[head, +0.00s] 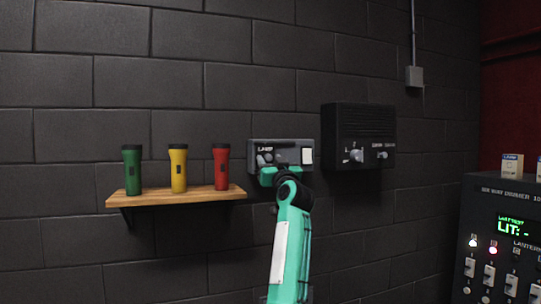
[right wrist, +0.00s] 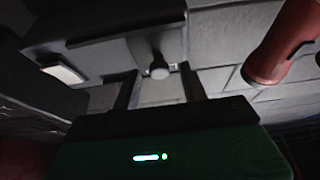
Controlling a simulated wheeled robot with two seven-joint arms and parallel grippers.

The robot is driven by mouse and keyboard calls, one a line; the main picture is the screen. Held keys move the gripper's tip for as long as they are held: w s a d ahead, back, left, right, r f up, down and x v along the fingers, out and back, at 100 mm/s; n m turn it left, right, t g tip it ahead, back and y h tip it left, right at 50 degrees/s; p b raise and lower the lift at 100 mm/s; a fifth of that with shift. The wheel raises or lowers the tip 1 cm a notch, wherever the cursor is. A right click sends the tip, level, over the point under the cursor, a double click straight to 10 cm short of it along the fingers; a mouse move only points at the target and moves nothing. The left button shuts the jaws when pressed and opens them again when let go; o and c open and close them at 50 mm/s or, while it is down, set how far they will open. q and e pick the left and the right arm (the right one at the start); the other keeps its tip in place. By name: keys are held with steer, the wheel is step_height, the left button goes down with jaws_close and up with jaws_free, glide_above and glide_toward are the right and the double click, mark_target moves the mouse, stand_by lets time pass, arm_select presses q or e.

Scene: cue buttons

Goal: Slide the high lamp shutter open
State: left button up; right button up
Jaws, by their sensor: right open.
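A small grey wall box (head: 290,145) with lettering that seems to read LAMP, small knobs and a white square (head: 307,156) is fixed to the wall. I cannot tell which part of it is the shutter. My right gripper (head: 268,166) is at the box's lower left front and hides part of it. In the right wrist view, its two open fingers stand either side of a rounded grey knob (right wrist: 158,68) on the box (right wrist: 98,57). I cannot tell whether they touch it. My left gripper is not in view.
A wooden shelf (head: 150,202) left of the box carries green (head: 132,169), yellow (head: 178,168) and red (head: 221,166) flashlights. A black speaker box (head: 357,122) with knobs is to the right. A control cabinet (head: 477,205) stands at the far right.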

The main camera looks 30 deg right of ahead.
mark_target(283, 152)
steer(key=shift+w+d, duration=0.1)
steer(key=shift+w, duration=0.05)
jaws_close()
steer(key=shift+d, duration=0.25)
steer(key=d+b, duration=0.1)
steer(key=d, duration=0.1)
steer(key=s+d+b, duration=0.1)
steer(key=d+b, duration=0.1)
steer(key=d, duration=0.1)
steer(key=shift+s+d, duration=0.3)
steer(key=shift+a+r, duration=0.1)
